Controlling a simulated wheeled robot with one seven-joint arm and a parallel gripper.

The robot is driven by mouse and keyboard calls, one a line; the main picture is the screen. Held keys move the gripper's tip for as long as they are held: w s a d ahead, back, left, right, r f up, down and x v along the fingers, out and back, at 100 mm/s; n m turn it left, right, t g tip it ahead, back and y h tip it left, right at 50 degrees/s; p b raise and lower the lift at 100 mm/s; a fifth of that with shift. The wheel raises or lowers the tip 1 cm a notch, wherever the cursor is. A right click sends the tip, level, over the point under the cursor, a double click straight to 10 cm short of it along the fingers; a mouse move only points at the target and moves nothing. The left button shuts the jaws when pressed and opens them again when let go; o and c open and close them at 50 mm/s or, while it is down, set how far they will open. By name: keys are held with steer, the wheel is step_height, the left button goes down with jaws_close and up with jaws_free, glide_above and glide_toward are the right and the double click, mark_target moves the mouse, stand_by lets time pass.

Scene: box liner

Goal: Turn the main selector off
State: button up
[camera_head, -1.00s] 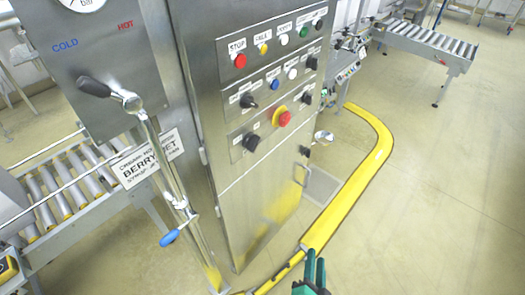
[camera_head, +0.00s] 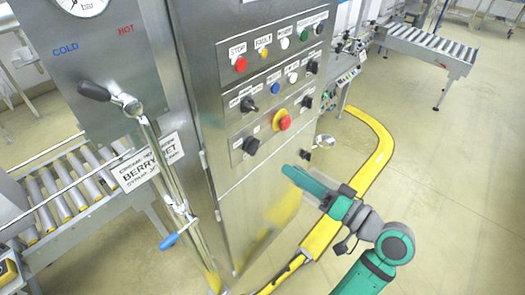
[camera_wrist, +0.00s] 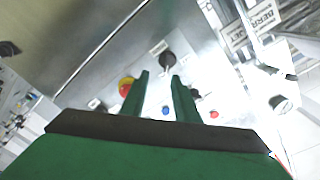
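The steel cabinet's control panel carries a large black rotary knob (camera_head: 250,145) at its lower left, beside a red mushroom button (camera_head: 283,121) on a yellow ring. Its label is too small to read, so I cannot confirm it is the main selector. Smaller black knobs (camera_head: 249,104) sit higher up. My gripper (camera_head: 288,172) is in front of the cabinet, below and right of the large knob, apart from it. In the wrist view the gripper (camera_wrist: 159,76) is open and empty, and the large knob (camera_wrist: 167,60) appears just beyond and between its fingertips, the red button (camera_wrist: 126,86) left.
A lever-handled pipe (camera_head: 146,130) with a blue handle stands left of the cabinet. Roller conveyors run at left (camera_head: 72,192) and back right (camera_head: 428,42). A yellow floor guard (camera_head: 374,165) curves right of the cabinet. Open floor lies to the right.

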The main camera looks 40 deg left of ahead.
mark_target(257, 149)
steer(key=shift+n+g, duration=0.5)
steer(key=shift+g, duration=0.2)
steer(key=a, duration=0.3)
steer(key=a+r, duration=0.1)
steer(key=a, duration=0.5)
steer(key=shift+w+a+r, duration=0.15)
steer(key=shift+w+a, duration=0.05)
steer(key=shift+a, duration=0.7)
steer(key=shift+s, duration=0.1)
jaws_close()
